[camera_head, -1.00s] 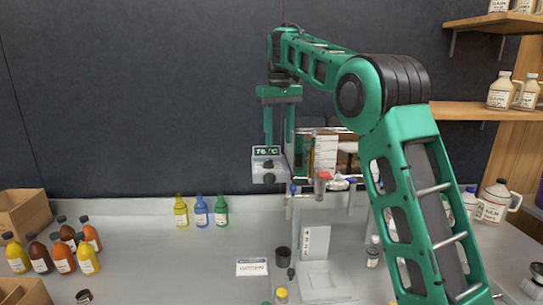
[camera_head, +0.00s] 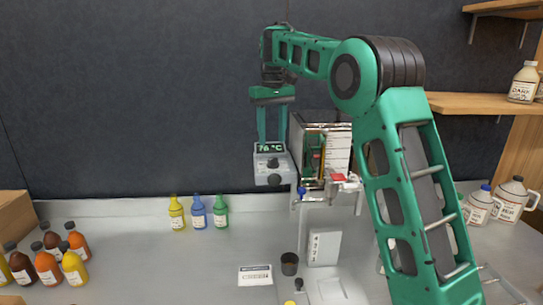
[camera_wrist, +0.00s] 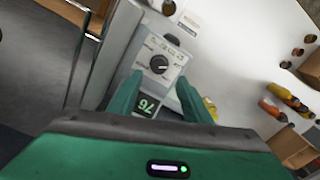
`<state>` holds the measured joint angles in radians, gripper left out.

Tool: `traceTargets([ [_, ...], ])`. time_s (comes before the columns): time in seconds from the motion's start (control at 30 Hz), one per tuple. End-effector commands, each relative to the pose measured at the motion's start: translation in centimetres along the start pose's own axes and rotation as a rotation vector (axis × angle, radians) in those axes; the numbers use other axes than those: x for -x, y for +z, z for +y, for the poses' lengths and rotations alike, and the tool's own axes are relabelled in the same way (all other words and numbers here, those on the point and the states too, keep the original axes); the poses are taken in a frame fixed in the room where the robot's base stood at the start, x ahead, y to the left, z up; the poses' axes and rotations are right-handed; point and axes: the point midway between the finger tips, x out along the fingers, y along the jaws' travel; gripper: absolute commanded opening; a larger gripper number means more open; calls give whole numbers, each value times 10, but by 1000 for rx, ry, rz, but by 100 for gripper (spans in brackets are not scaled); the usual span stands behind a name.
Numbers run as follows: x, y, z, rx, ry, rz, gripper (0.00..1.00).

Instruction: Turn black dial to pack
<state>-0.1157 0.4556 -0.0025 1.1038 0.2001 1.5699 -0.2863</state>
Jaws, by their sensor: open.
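The black dial (camera_wrist: 159,64) is on the pale face of a grey control box (camera_wrist: 152,84), below a dark display reading 76. In the wrist view its light pointer mark is toward the right; the labels around it are too small to read. The box hangs on the front of the steel evaporator in the head view (camera_head: 261,169), where the dial also shows (camera_head: 272,163). A second dark knob (camera_head: 274,180) is under it. My gripper (camera_head: 272,141) points down, open and empty, with its fingers just above or in front of the box. I cannot tell whether they touch it.
The steel evaporator (camera_head: 335,150) stands close to the right of my gripper. Yellow, blue and green bottles (camera_head: 198,212) are on the grey counter at left. A white card (camera_head: 256,276) and a dark cup (camera_head: 289,263) lie nearer. The counter between them is clear.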

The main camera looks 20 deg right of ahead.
Motion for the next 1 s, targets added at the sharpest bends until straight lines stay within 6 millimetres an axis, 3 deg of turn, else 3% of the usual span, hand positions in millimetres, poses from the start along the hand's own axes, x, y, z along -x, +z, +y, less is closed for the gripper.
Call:
traceTargets([
  [0.1, -23, 2, 3, -3, 0, -4, 45],
  [0.33, -55, 2, 5, -6, 0, -2, 45],
  [0.53, -67, 2, 5, -6, 0, 0, 45],
  [0.8, -68, 1, 5, -5, 0, 0, 45],
  [0.83, -68, 1, 4, -5, 0, 0, 42],
  [1.0, -68, 1, 5, -5, 1, 0, 4],
])
